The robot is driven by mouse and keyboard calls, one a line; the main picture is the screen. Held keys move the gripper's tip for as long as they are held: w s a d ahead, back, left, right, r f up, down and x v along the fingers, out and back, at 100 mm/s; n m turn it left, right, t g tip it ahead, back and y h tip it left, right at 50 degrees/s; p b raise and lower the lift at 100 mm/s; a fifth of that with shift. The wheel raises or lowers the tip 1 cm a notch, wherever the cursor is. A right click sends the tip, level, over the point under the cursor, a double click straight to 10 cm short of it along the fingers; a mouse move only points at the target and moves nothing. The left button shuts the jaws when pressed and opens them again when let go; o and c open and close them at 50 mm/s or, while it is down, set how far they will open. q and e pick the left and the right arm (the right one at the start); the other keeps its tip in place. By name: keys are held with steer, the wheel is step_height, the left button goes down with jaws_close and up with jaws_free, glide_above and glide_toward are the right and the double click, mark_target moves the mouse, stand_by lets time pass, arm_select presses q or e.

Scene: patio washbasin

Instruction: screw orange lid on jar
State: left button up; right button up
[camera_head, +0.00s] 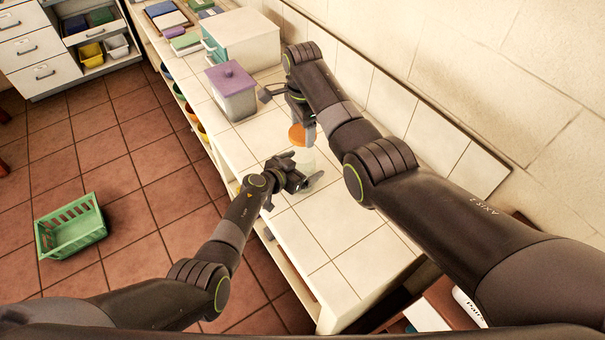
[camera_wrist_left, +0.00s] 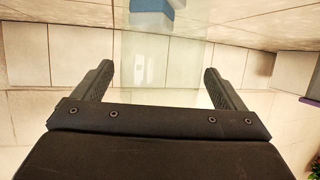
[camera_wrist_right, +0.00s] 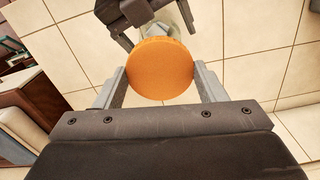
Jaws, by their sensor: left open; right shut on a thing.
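The orange lid (camera_head: 297,134) is held by my right gripper (camera_head: 305,130), whose fingers are shut on its sides. In the right wrist view the lid (camera_wrist_right: 160,68) shows as a full disc between the fingertips. The clear glass jar (camera_head: 303,160) stands on the tiled counter below the lid. My left gripper (camera_head: 298,180) is open, with its fingers on either side of the jar. In the left wrist view the see-through jar (camera_wrist_left: 168,60) lies between the spread fingers. The lid hides most of the jar in the right wrist view, so I cannot tell whether they touch.
A grey canister with a purple lid (camera_head: 231,79) and a white box (camera_head: 242,40) stand farther back on the counter (camera_head: 335,215). The wall is close on the right. A green basket (camera_head: 70,229) sits on the floor. The near counter is clear.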

arm_select(q)
steer(key=shift+w+d+f, duration=0.15)
steer(key=shift+w+d, duration=0.05)
stand_by(0.3)
steer(key=c, duration=1.4)
steer(key=shift+c, duration=0.2)
arm_select(e)
steer(key=shift+f, duration=2.5)
